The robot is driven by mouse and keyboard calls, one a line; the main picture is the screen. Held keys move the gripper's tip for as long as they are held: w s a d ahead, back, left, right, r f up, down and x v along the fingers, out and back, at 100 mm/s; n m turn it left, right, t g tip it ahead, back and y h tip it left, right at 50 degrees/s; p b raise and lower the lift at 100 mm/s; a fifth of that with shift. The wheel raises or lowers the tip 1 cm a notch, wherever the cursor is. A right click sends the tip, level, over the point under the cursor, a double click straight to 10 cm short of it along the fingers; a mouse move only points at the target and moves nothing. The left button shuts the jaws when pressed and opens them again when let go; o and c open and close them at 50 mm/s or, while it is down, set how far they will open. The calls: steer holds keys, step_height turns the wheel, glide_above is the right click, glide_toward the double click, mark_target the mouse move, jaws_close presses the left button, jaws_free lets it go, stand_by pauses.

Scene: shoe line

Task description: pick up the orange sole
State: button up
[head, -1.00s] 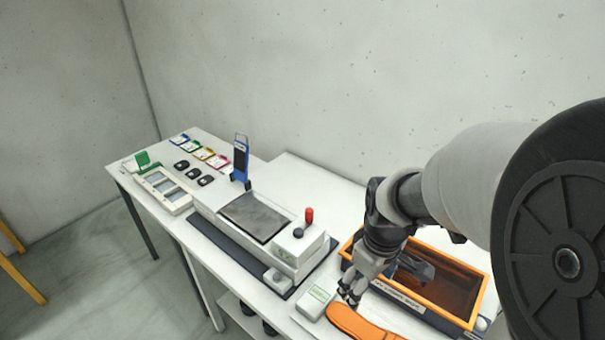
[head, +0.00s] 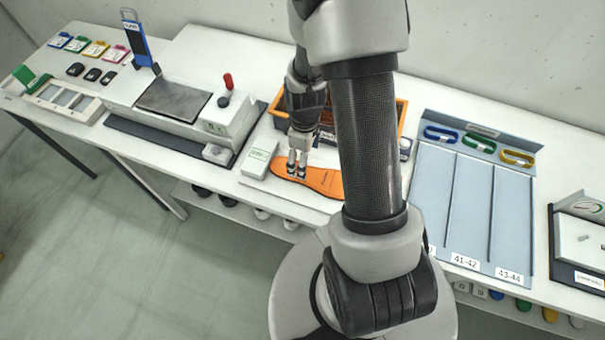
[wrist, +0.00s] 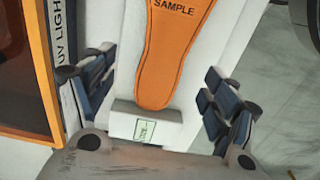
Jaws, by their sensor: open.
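The orange sole (head: 322,181) lies flat on the white table, partly hidden behind my arm in the head view. In the wrist view the orange sole (wrist: 168,50) runs from the top edge down to its rounded end, with the word SAMPLE on it. My gripper (head: 297,168) is over the sole's left end in the head view. In the wrist view my gripper (wrist: 160,92) is open, with one finger on each side of the sole and a gap to both. Nothing is held between the fingers.
A small white box with a green label (head: 259,158) sits just left of the sole. An orange-rimmed crate (head: 401,117) stands behind it. A press with a red-knobbed lever (head: 222,112) is further left. A blue-grey rack with lanes (head: 470,200) is to the right.

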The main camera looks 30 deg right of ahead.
steer(key=shift+s+a+f+b, duration=0.1)
steer(key=shift+f+b, duration=0.15)
steer(key=shift+f, duration=0.8)
steer(key=shift+a+f+b, duration=0.15)
steer(key=shift+f+b, duration=0.15)
steer(key=shift+f, duration=0.75)
steer(key=shift+s+a+f+b, duration=0.1)
steer(key=shift+f+b, duration=0.15)
steer(key=shift+f, duration=0.8)
steer(key=c, duration=1.4)
steer(key=shift+r, duration=0.1)
steer(key=shift+c, duration=0.2)
